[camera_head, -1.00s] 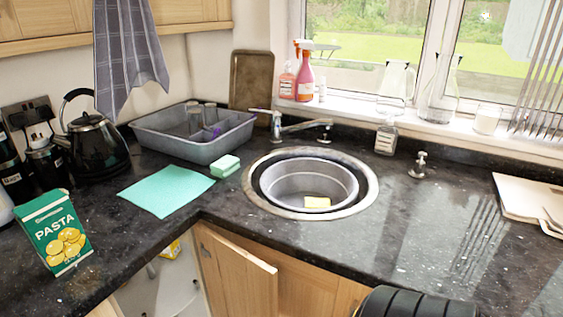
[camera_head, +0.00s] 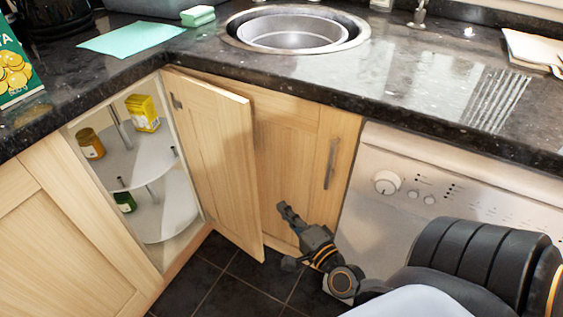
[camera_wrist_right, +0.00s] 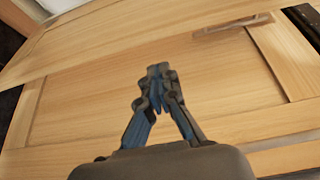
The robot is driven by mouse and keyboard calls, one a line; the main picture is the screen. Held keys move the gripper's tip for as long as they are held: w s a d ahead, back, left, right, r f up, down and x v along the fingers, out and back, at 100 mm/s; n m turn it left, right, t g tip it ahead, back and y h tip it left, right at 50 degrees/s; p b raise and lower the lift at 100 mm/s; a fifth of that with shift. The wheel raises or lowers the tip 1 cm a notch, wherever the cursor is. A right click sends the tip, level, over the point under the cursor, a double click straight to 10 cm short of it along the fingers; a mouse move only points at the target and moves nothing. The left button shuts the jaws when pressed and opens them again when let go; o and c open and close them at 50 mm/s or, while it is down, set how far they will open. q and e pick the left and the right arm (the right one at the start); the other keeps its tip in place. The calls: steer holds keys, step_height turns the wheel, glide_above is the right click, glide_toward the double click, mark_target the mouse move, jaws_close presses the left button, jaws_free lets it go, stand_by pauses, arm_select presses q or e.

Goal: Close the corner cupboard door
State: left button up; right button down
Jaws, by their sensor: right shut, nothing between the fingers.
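The corner cupboard door (camera_head: 222,160) is light wood and stands open, hinged at the left near the cupboard opening. The open corner cupboard (camera_head: 150,195) shows round white shelves inside. My right gripper (camera_head: 284,208) is low in front of the neighbouring wooden door (camera_head: 288,135), just right of the open door's free edge. It is shut and empty. In the right wrist view the gripper (camera_wrist_right: 158,72) has its fingertips together in front of a wooden panel (camera_wrist_right: 85,88) with a handle (camera_wrist_right: 233,24). My left gripper is out of view.
Jars and a yellow box (camera_head: 143,113) stand on the cupboard shelves. A white appliance (camera_head: 420,200) stands at the right. The dark countertop (camera_head: 330,75) overhangs the doors. Dark floor tiles (camera_head: 240,285) lie clear below.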

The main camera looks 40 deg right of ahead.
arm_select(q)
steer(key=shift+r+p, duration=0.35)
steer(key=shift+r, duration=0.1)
arm_select(e)
steer(key=w, duration=1)
steer(key=shift+d+r, duration=0.2)
steer(key=shift+d, duration=0.25)
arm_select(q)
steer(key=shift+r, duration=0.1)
arm_select(e)
steer(key=shift+s, duration=0.1)
